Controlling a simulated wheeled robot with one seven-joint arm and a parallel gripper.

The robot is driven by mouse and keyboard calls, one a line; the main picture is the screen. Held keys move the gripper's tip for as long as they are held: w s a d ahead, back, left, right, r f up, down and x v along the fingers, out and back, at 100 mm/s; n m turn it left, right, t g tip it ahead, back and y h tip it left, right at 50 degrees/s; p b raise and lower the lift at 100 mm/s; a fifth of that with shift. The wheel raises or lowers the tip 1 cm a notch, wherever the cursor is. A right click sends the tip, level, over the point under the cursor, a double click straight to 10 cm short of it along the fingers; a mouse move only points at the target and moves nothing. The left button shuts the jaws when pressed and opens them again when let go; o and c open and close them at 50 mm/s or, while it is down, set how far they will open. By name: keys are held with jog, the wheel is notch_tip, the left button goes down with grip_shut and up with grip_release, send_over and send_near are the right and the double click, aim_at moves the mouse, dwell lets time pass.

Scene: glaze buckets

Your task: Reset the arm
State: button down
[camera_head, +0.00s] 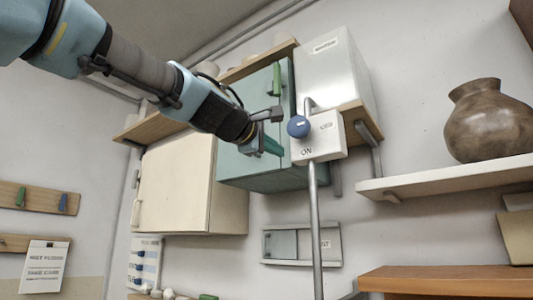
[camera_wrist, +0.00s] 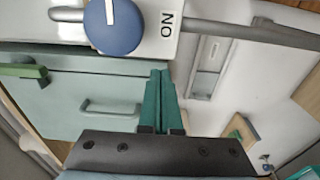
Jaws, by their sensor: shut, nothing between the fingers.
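My arm reaches in from the upper left in the head view. My gripper (camera_head: 272,146) is in front of the teal cabinet (camera_head: 240,165), and its green fingers are shut with nothing between them. In the wrist view the closed fingers (camera_wrist: 160,80) point toward the switch box and cabinet front. The white switch box (camera_head: 325,140) with a blue knob (camera_head: 298,126) is just right of the fingers. In the wrist view the blue knob (camera_wrist: 115,26) lies above the fingertips, beside the word ON. I cannot tell whether the fingers touch anything.
A cream cabinet (camera_head: 175,185) hangs left of the teal one. A grey pole (camera_head: 316,230) runs down from the switch box. A brown vase (camera_head: 488,122) stands on a white shelf (camera_head: 450,175) at the right. A wooden surface (camera_head: 450,280) is at lower right.

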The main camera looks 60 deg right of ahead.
jog(key=s, duration=0.1)
jog(key=s+a+p, duration=0.1)
jog(key=s, duration=0.2)
jog(key=shift+s+a, duration=0.2)
jog(key=shift+a, duration=0.05)
